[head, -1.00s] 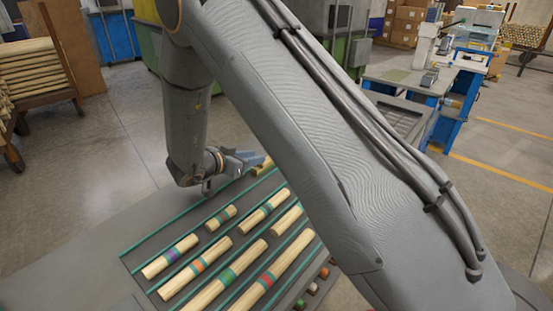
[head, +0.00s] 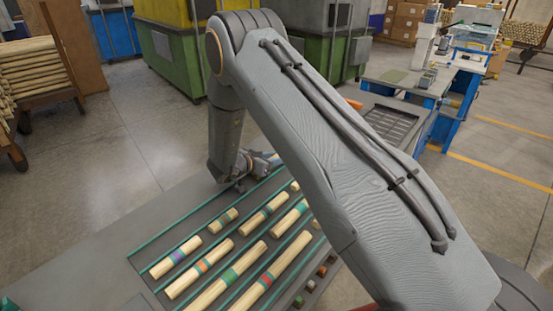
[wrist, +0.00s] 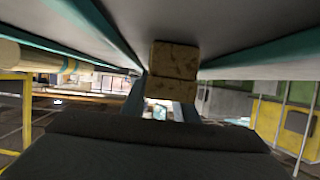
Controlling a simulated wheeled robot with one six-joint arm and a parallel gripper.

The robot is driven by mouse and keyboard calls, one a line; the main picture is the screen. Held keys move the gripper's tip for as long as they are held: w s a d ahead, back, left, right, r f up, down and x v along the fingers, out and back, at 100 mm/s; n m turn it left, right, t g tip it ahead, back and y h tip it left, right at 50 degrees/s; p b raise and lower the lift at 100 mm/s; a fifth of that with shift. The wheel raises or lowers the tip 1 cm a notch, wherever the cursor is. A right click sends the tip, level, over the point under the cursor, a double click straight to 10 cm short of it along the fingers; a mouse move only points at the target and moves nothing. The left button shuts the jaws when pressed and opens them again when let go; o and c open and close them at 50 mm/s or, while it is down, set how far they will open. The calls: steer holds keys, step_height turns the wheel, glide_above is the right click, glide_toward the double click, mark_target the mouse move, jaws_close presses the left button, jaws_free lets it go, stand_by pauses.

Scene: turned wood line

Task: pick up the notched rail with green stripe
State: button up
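Several striped wooden pieces lie in slanted rows on a grey rack with teal strips. One long piece with a green stripe (head: 212,292) lies near the front; I cannot make out a notch on it. Other pieces carry teal bands, such as the one at the middle (head: 256,217). My gripper (head: 264,160) is low at the rack's far edge, partly hidden by my arm.
Neighbouring pieces have purple (head: 161,268), orange (head: 183,281) and red (head: 251,296) stripes. Small coloured blocks (head: 322,271) sit at the rack's right side. A workbench (head: 400,77) stands at back right. Open floor lies left of the rack.

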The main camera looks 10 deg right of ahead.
steer(key=shift+w+d+f, duration=0.1)
steer(key=shift+w+d, duration=0.1)
jaws_close()
